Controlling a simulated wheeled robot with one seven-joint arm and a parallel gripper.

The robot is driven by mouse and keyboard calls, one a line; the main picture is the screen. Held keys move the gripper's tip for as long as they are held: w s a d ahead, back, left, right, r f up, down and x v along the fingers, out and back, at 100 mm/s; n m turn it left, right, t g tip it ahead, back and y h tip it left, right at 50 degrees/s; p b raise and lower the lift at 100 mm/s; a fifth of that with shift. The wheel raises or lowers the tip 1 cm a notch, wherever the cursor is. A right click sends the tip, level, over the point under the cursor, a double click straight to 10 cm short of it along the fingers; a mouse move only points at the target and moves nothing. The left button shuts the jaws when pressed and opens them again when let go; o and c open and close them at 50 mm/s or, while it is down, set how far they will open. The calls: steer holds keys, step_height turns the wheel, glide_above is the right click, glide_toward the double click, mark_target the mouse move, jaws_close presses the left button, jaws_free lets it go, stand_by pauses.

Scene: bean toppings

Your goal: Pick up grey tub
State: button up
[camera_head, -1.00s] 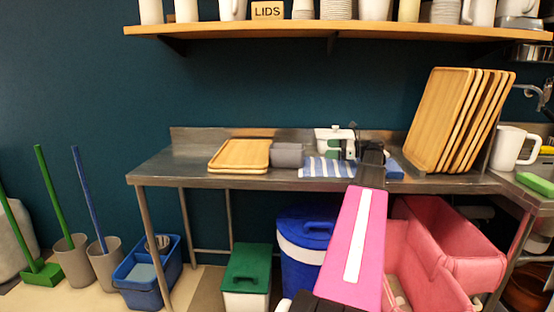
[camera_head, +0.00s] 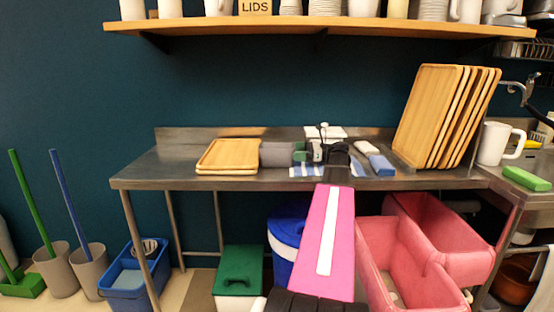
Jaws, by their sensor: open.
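The grey tub (camera_head: 275,154) stands on the steel table, just right of the stacked wooden trays. It is a small, plain rectangular container.
Wooden trays (camera_head: 228,154) lie left of the tub. Upright wooden trays (camera_head: 428,115) stand further right. A shelf (camera_head: 200,26) runs above. The table's left end is clear.

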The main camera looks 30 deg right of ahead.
mark_target(289, 151)
steer(key=x, duration=0.4)
steer(key=shift+s, duration=0.1)
steer(key=shift+r, duration=0.1)
steer(key=c, duration=0.7)
steer(key=shift+c, duration=0.2)
